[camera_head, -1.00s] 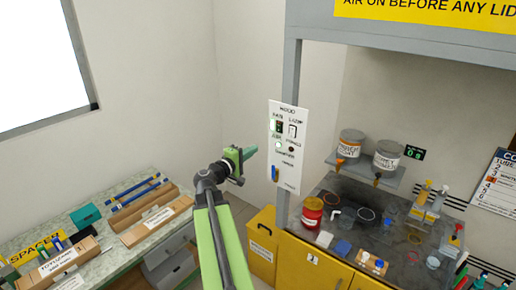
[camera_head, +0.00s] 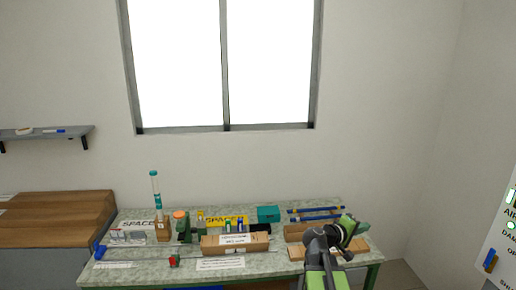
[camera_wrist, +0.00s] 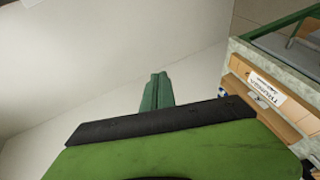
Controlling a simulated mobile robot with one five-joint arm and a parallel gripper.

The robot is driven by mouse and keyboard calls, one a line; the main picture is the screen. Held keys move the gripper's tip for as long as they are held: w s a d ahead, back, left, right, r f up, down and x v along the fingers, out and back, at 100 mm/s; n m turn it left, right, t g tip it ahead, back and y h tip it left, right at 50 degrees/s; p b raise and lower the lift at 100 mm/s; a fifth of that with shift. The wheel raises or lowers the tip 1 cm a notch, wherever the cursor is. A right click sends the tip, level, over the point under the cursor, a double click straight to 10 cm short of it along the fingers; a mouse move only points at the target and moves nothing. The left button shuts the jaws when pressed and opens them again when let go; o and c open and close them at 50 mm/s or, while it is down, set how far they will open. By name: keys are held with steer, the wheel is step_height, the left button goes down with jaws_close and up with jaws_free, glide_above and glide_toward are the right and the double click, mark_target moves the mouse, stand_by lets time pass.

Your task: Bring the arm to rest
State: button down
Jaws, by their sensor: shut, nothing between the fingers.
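My gripper (camera_head: 361,227) is at the end of my green arm, in the lower right of the head view, in front of the bench's right end. Its fingers point to the right. In the wrist view my gripper (camera_wrist: 157,90) has its teal fingers pressed together with nothing between them. The fingertips stand before bare wall, clear of any object. The lower part of my arm is cut off by the bottom edge of the head view.
A speckled bench (camera_head: 130,272) holds a cardboard box (camera_head: 235,243), a teal box (camera_head: 268,214) and blue rods (camera_head: 315,210). A wooden counter (camera_head: 60,213) stands at left. A switch panel (camera_head: 503,245) is at the right edge. The wrist view shows a labelled wooden block (camera_wrist: 240,69).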

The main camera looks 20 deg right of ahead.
steer(key=w+a+f+y+b, duration=0.2)
steer(key=a+f+y+b, duration=0.15)
steer(key=a+f, duration=0.7)
steer(key=w+a+f+y+b, duration=0.2)
steer(key=a+f+y, duration=0.2)
steer(key=a+f, duration=0.7)
steer(key=s+a+f+g+y, duration=0.1)
steer(key=s+a+f+y, duration=0.1)
steer(key=a, duration=0.8)
steer(key=s+a+f+g+y, duration=0.2)
steer(key=s+a+y, duration=0.3)
steer(key=a, duration=0.6)
steer(key=shift+s+m, duration=0.35)
steer(key=shift+m, duration=0.05)
